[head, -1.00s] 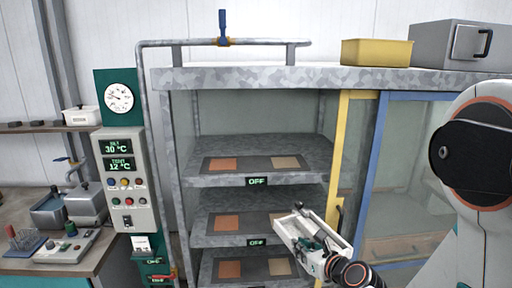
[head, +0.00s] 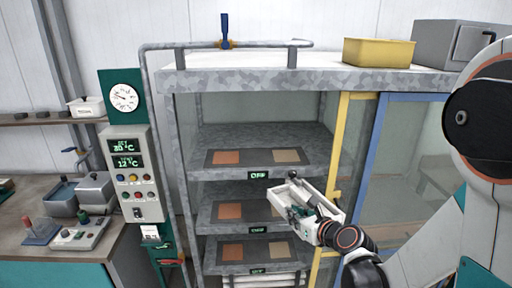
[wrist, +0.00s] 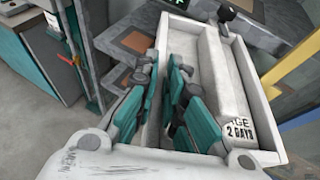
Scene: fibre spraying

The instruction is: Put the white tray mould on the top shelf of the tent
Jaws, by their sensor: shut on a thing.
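The white tray mould (head: 277,197) hangs in front of the tent (head: 184,150), around middle-shelf height in the head view. In the wrist view the tray mould (wrist: 227,75) is a long white trough with a raised strip and a label reading "2 DAYS". My gripper (head: 302,208) is shut on it; its teal fingers (wrist: 166,75) reach into the tray's left part in the wrist view. Exactly which wall they pinch is unclear. The top shelf (head: 225,137) holds a dark mat with an orange and a tan square, and an OFF sign; its surface is otherwise bare.
The yellow door post (head: 340,130) stands right of the open bay, beside the blue-framed glass door (head: 376,150). A control panel (head: 130,175) and a pipe flank the left side. A yellow bin (head: 378,52) sits on the tent roof. Lower shelves also carry mats.

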